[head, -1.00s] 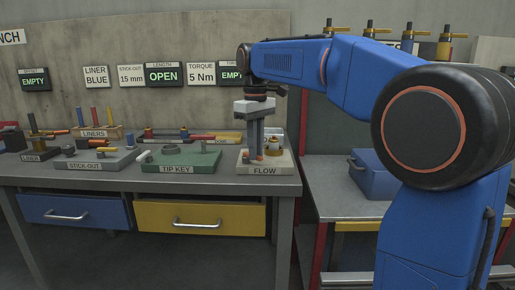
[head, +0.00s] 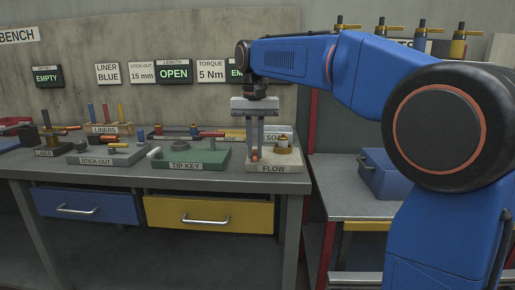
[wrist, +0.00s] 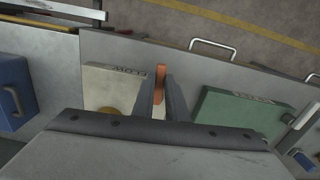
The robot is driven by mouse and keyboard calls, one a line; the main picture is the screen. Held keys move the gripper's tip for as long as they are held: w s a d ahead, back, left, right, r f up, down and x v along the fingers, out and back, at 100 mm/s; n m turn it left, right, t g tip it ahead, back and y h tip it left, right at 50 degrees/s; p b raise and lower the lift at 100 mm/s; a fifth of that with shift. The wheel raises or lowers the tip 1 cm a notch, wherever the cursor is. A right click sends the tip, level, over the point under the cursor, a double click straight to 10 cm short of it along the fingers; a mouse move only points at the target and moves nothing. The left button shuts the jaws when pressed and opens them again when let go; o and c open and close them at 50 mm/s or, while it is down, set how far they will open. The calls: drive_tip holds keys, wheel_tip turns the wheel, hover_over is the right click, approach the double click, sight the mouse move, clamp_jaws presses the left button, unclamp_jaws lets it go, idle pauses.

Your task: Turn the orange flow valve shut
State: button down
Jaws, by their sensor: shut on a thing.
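The orange valve handle (wrist: 159,80) shows in the wrist view as a narrow bar between the two fingers of my gripper (wrist: 158,98). In the head view, my gripper (head: 256,156) points straight down over the left part of the pale FLOW block (head: 290,167), shut on the orange handle low between its fingertips. A brass round fitting (head: 283,146) stands on the block just right of the fingers. Much of the handle and its pivot are hidden by the fingers and the gripper body.
A green TIP KEY block (head: 212,160) sits left of the FLOW block, with the grey STICK-OUT block (head: 75,157) beyond. A small SO... sign (head: 279,133) stands behind. The bench's front strip (head: 160,182) is clear. A blue box (head: 382,178) stands on the side table.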

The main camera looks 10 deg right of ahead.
drive_tip(key=shift+w+a+m, duration=0.1)
drive_tip(key=shift+a+m, duration=0.1)
drive_tip(key=shift+m, duration=0.3)
drive_tip(key=c, duration=1.8)
unclamp_jaws()
drive_tip(key=shift+o, duration=0.2)
